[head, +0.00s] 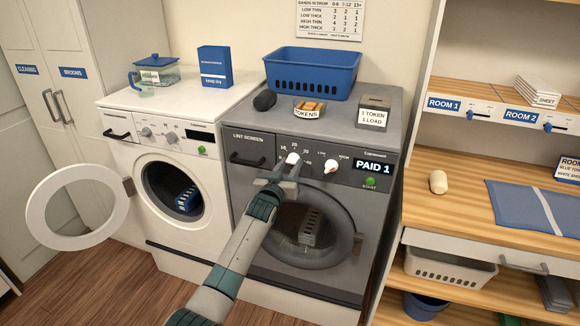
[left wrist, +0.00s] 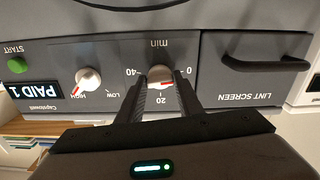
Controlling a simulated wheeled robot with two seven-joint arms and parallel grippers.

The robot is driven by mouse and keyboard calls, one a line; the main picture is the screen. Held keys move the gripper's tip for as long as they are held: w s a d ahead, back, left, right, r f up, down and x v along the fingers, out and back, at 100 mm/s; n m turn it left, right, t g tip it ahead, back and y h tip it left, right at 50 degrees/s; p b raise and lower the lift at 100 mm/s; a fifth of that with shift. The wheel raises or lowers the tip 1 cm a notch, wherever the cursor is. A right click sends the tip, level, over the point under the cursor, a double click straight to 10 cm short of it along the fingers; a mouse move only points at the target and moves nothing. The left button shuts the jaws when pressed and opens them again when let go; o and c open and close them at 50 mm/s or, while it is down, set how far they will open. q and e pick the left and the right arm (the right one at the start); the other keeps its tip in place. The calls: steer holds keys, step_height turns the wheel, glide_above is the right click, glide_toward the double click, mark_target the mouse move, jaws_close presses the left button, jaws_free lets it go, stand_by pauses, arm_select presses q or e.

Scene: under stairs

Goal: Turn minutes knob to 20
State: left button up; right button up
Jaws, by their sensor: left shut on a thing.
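The minutes knob (head: 292,158) is a white dial on the grey dryer's panel (head: 258,146), under a scale of numbers. My left gripper (head: 284,176) reaches up to it from below. In the left wrist view, which is upside down, the fingers (left wrist: 161,92) stand on both sides of the minutes knob (left wrist: 159,74) and are shut on it. Its red mark lies on the side between the 0 and 20 labels; the exact reading is hard to tell. My right gripper is not in view.
A second white knob (head: 330,166) with a red mark sits beside it, with a lit PAID 1 display (head: 372,166) and green START button (head: 370,181). The lint screen handle (left wrist: 264,62) is on the other side. The open washer door (head: 72,207) stands at the left.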

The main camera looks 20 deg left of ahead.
arm_select(q)
steer(key=m, duration=0.5)
steer(key=shift+b, duration=0.35)
steer(key=m, duration=0.4)
steer(key=shift+m, duration=0.4)
steer(key=m, duration=0.4)
steer(key=shift+m, duration=2.7)
steer(key=o, duration=1.1)
steer(key=shift+s, duration=0.15)
